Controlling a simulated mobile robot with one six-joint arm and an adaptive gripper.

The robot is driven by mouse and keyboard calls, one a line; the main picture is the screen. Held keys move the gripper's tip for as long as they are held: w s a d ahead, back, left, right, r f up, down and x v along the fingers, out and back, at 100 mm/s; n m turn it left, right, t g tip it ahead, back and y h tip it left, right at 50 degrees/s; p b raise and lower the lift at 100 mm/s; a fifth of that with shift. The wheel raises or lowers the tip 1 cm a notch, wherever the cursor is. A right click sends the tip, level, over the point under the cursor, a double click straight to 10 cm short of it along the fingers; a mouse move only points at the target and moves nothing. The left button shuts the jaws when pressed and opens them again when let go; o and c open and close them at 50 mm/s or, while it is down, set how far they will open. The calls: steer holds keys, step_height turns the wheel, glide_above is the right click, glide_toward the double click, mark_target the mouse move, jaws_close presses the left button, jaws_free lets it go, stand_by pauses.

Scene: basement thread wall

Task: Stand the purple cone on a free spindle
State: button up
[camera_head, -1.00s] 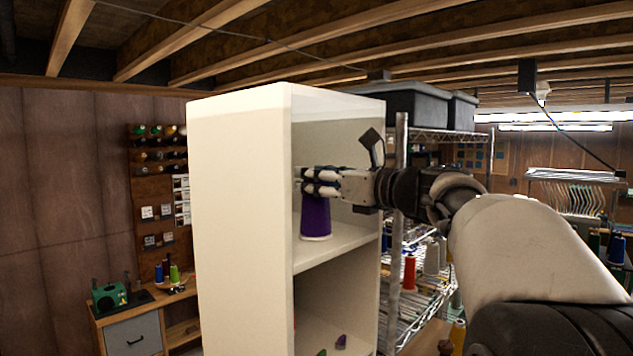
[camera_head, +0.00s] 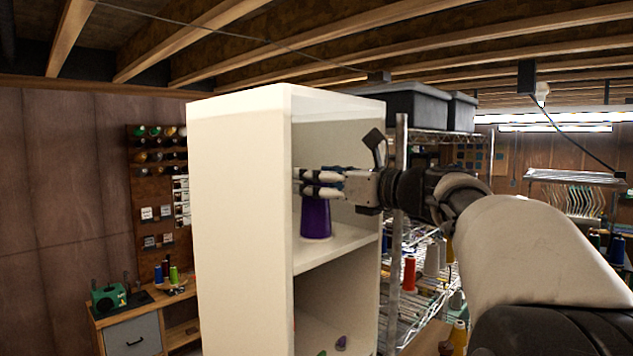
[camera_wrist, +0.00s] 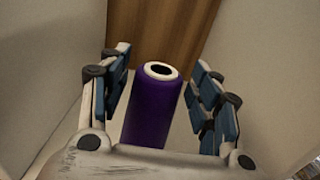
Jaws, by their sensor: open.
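The purple cone (camera_head: 316,219) stands upright on a shelf of the tall white cabinet (camera_head: 240,220). In the wrist view the purple cone (camera_wrist: 152,105) shows its pale top rim with a dark hole. My gripper (camera_head: 318,183) reaches into the compartment at the level of the cone's upper part and hides its top in the head view. In the wrist view the open fingers of my gripper (camera_wrist: 160,85) stand on either side of the cone, with a gap visible on both sides. No free spindle can be made out clearly.
The cabinet's side walls and the shelf (camera_head: 340,245) close in around my gripper. A wire rack (camera_head: 415,300) with thread cones stands to the right. At the left are a wall board with spools (camera_head: 157,150) and a small bench (camera_head: 140,320).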

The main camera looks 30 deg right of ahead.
steer(key=b+v, duration=0.1)
steer(key=v, duration=1)
steer(key=shift+s, duration=0.3)
